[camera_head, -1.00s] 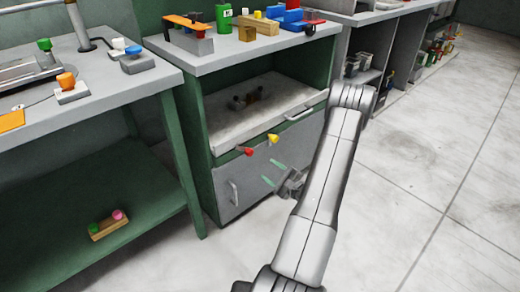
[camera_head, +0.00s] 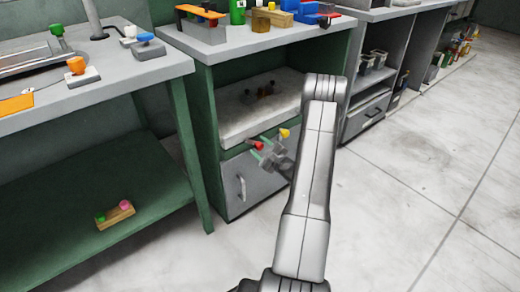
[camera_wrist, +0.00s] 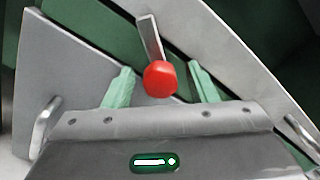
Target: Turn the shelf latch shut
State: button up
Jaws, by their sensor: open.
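A red-knobbed latch lever (camera_head: 258,146) sits at the front of the shelf (camera_head: 232,127) in the green cabinet. A yellow-knobbed lever (camera_head: 284,133) is just right of it; I cannot tell from the pictures which one is the shelf latch. My gripper (camera_head: 257,152) is open at the red knob. In the wrist view the red knob (camera_wrist: 160,78) on its flat grey lever (camera_wrist: 150,38) shows between the two green fingers (camera_wrist: 161,70), with a visible gap on each side. Whether the knob is level in depth with the fingertips is unclear.
A grey door with a handle (camera_head: 241,188) is below the shelf. Small dark items (camera_head: 265,90) stand on the shelf. A workbench (camera_head: 150,75) is at left, with a wooden block (camera_head: 115,215) on its lower shelf. Open floor lies at right.

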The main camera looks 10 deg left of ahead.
jog(key=shift+w+a, duration=0.1)
jog(key=shift+a, duration=0.05)
jog(key=shift+c, duration=0.2)
jog(key=c, duration=0.9)
jog(key=shift+m, duration=0.3)
jog(key=m, duration=0.4)
jog(key=shift+m, duration=0.3)
jog(key=m, duration=0.5)
jog(key=shift+p, duration=0.3)
jog(key=shift+m, duration=0.3)
